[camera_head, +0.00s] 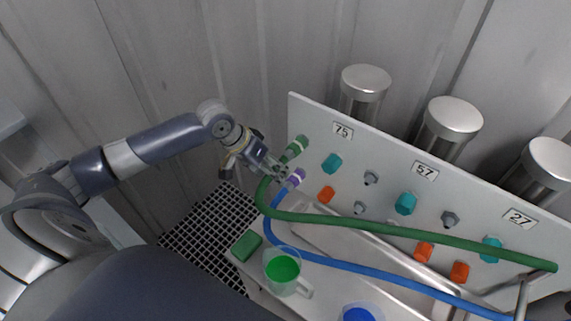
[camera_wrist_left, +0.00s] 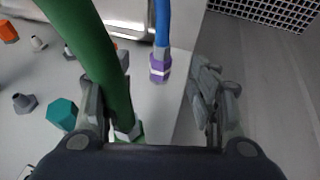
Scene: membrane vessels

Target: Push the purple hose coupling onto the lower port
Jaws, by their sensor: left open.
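The purple coupling (camera_head: 297,178), with a white band, is on the end of the blue hose (camera_head: 271,222) near the left edge of the white panel (camera_head: 308,112). In the left wrist view the purple coupling (camera_wrist_left: 160,68) lies ahead of the jaws, between their lines. My left gripper (camera_head: 281,176) is open and holds nothing; its fingers (camera_wrist_left: 152,105) stand apart, the left one close to the green hose (camera_wrist_left: 96,50). The green coupling (camera_head: 296,146) is above the purple one. Which port is the lower port I cannot tell. My right gripper is out of view.
The panel carries teal, grey and orange fittings and labels 75, 57 and 27; metal vessels (camera_head: 453,119) stand behind. The green hose (camera_head: 340,219) sags across the front. A green-filled cup (camera_head: 283,268) and a green block (camera_head: 244,247) stand below, beside a black grate (camera_head: 203,228).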

